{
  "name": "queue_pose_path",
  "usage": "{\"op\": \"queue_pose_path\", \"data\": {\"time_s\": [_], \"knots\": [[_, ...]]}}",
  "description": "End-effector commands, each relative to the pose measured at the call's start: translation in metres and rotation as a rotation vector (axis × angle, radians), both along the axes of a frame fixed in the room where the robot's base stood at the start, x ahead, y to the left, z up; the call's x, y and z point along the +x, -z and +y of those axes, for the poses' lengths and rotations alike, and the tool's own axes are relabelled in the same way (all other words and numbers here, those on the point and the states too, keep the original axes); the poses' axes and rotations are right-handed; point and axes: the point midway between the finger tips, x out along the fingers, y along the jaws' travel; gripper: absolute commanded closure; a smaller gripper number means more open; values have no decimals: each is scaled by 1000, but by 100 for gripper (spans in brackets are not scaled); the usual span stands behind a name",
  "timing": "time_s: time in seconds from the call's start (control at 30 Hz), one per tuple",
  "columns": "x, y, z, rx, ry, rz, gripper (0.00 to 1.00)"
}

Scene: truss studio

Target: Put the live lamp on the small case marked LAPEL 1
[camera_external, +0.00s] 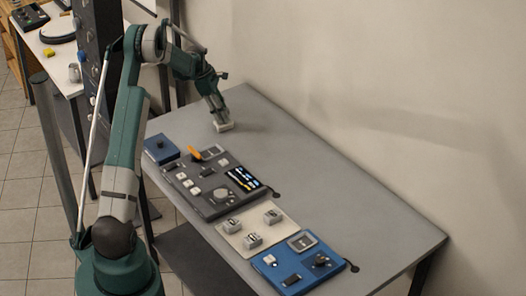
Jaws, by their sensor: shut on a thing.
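My gripper (221,117) points down over the far left part of the grey table. It is shut on a small pale block (225,127), low at the tabletop; whether the block touches the table I cannot tell. It may be the live lamp, but no marking shows at this size. Several small grey-white cases stand on a cream mat: one at the left (232,225), one at the front (252,240) and one at the right (272,216). Their labels are too small to read, so I cannot tell which is LAPEL 1.
Left of the mat lies a dark control panel (222,205) with an orange item (194,153) at its far edge. A blue panel (270,268) is at the front and a small blue box (158,149) at the left. The table's right side is clear.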

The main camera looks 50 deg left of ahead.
Motion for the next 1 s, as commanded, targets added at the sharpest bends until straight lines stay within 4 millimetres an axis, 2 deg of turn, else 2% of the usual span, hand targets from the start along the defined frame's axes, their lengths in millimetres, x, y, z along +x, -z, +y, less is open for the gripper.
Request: {"op": "queue_pose_path", "data": {"time_s": [0.4, 0.43, 0.53, 1.0], "knots": [[0, 4, 0, 0, 0, 0, 85], [0, 3, 0, 0, 0, 0, 70], [0, 3, 0, 0, 0, 0, 58], [0, 0, 0, 0, 0, 0, 58]]}}
